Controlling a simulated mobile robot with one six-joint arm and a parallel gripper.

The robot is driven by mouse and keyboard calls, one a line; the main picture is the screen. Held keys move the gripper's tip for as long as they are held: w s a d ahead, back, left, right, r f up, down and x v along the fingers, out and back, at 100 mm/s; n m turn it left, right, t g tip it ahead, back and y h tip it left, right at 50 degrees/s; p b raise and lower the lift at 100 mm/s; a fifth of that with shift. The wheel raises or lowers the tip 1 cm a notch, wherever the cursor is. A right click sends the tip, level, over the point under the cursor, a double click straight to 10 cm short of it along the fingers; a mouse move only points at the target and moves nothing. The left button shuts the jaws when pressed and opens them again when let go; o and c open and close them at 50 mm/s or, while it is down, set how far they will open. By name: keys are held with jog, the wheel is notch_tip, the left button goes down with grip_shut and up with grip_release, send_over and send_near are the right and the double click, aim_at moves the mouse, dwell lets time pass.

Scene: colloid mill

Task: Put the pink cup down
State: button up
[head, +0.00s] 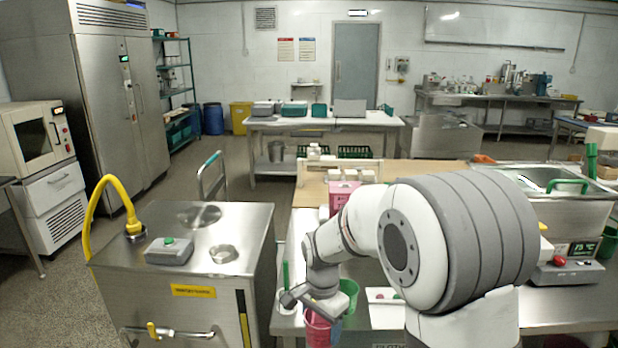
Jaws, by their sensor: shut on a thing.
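The pink cup (317,330) is at the bottom of the view, cut off by the lower edge. My gripper (312,305) comes down over its rim and is shut on it. My arm reaches across from the right and hides part of the bench behind. A green cup (349,288) is just right of the gripper, partly hidden by it. Whether the pink cup touches the bench cannot be seen.
A steel machine (225,285) with a yellow hose stands close on the left. A white sheet (383,312) lies to the right.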

jog(key=w+d+f+n, duration=0.1)
jog(key=d+f+n, duration=0.7)
jog(key=d+f, duration=0.4)
notch_tip(320, 180, down, 3)
jog(key=shift+w+d+f+n, duration=0.15)
jog(key=shift+w+d+n, duration=0.2)
jog(key=shift+n, duration=0.05)
